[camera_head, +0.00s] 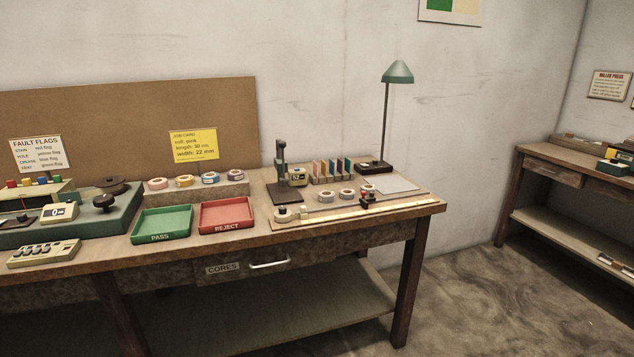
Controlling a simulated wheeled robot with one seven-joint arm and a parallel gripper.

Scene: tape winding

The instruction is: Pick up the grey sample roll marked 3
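Three small greyish-white rolls lie on the right part of the workbench: a left roll (326,196), a middle roll (347,194) and a right roll (367,191). They lie in a row in front of the rack of coloured cards. Any numbers on them are too small to read, so I cannot tell which one is marked 3. Another pale roll (284,214) sits at the left end of the long ruler board. My gripper is not in view.
The ruler board (400,205) runs along the bench's front edge. A dark stand (281,170) and a green lamp (397,72) rise behind the rolls. Green PASS (161,222) and red REJECT (226,214) trays lie left. Open floor (480,290) is at right.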

